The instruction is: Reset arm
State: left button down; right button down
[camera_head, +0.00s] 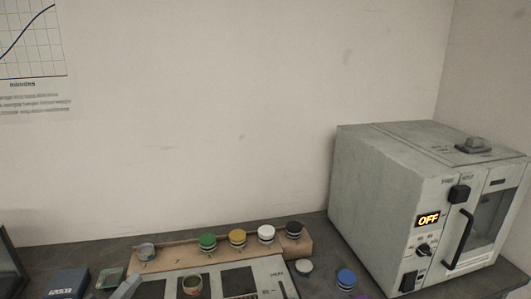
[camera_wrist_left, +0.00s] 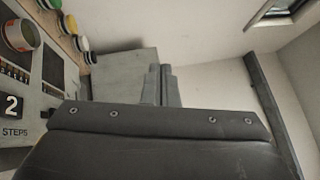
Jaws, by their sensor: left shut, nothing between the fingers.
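My left gripper (camera_wrist_left: 161,84) shows in the left wrist view with its two grey fingers together and nothing between them. In the head view a small grey part of my left gripper (camera_head: 127,285) shows at the bottom edge, left of the control panel (camera_head: 215,274). It is apart from the grey oven-like machine (camera_head: 375,185), which stands at the right. My right gripper is in neither view. No lever can be clearly made out.
A wooden rack (camera_head: 180,258) holds several round capped pots in different colours along the wall. A dark blue box (camera_head: 69,283) lies at the left.

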pick_arm(q)
jog(key=s+a+f+n+g+y, duration=0.2)
jog(key=s+a+f+n+y, duration=0.3)
jog(key=n+y, duration=0.45)
jog(key=s+a+f+n+g+y, duration=0.35)
jog(key=a+n+y, duration=0.25)
jog(key=n, duration=0.6)
jog(key=s+d+f+n+g+h, duration=0.2)
jog(key=s+d+f+g+h, duration=0.25)
jog(key=s, duration=0.45)
jog(key=s+d+f+n+g+h, duration=0.1)
jog(key=s+d+f+n+g, duration=0.1)
jog(key=s+d+f+g, duration=0.45)
jog(key=s+a+f, duration=0.1)
jog(key=a+f, duration=0.1)
jog(key=f, duration=1.1)
jog(key=s+a+f, duration=0.2)
jog(key=f, duration=1.1)
jog(key=s+d+f+g+h+b, duration=0.1)
jog(key=s+f, duration=1.3)
jog(key=f, duration=0.2)
jog(key=shift+s+d+f, duration=0.2)
jog(key=shift+s+f, duration=0.15)
jog(key=shift+s, duration=0.05)
jog(key=shift+m, duration=0.25)
